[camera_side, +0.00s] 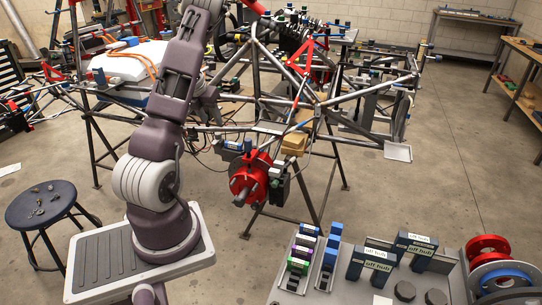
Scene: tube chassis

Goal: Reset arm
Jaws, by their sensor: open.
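My arm rises from its grey base in the left half of the side view and runs up past the top edge. My gripper is not in view, so I cannot see its jaws or anything between them. The tube chassis (318,103) stands on dark trestle legs behind the arm. A red hub (249,178) with a silver stub is fixed at its near corner, and red triangular arms (299,66) show higher up. My arm hides part of the chassis.
A grey bench (335,290) at front right holds blue and green blocks (300,250), labelled dark holders (376,258), dark discs and red and blue rings (487,249). A round stool (40,203) with small parts stands left. Floor at right (450,185) is clear.

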